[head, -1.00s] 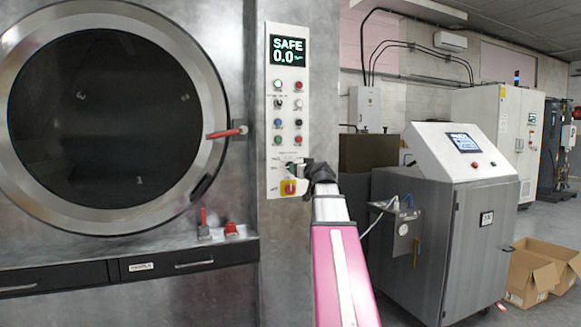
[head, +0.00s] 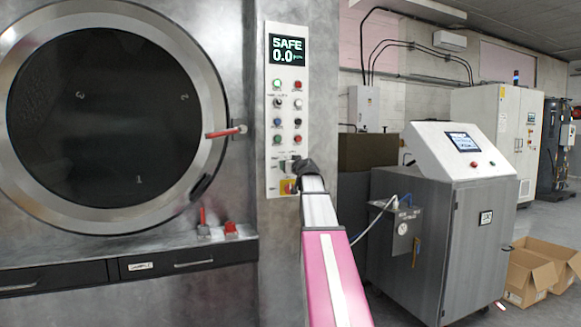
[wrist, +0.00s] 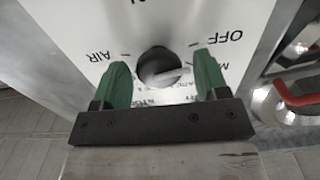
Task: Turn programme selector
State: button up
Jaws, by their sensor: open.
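The programme selector is a dark round knob (wrist: 160,68) on a white panel face in the wrist view. Labels AIR and OFF are printed around it, and a partly hidden label begins with M. My gripper (wrist: 162,62) is open, with one green finger on each side of the knob. Gaps show between the fingers and the knob. In the head view my gripper (head: 290,167) is at the lower part of the white control panel (head: 271,150), where my arm hides the knob.
A red-and-yellow switch (head: 287,187) sits just below my gripper, partly covered. Lamps and buttons line the panel above, under a display (head: 287,50) reading SAFE 0.0. The washer's round door (head: 100,110) with a red handle (head: 226,132) is left; a grey cabinet (head: 450,240) stands right.

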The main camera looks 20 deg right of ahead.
jog(key=shift+c, duration=0.4)
jog(key=c, duration=0.8)
jog(key=shift+m, duration=0.4)
jog(key=shift+d+f+m, duration=0.1)
jog(key=shift+m, duration=3.6)
jog(key=shift+d+f+m, duration=0.1)
jog(key=shift+m, duration=3.6)
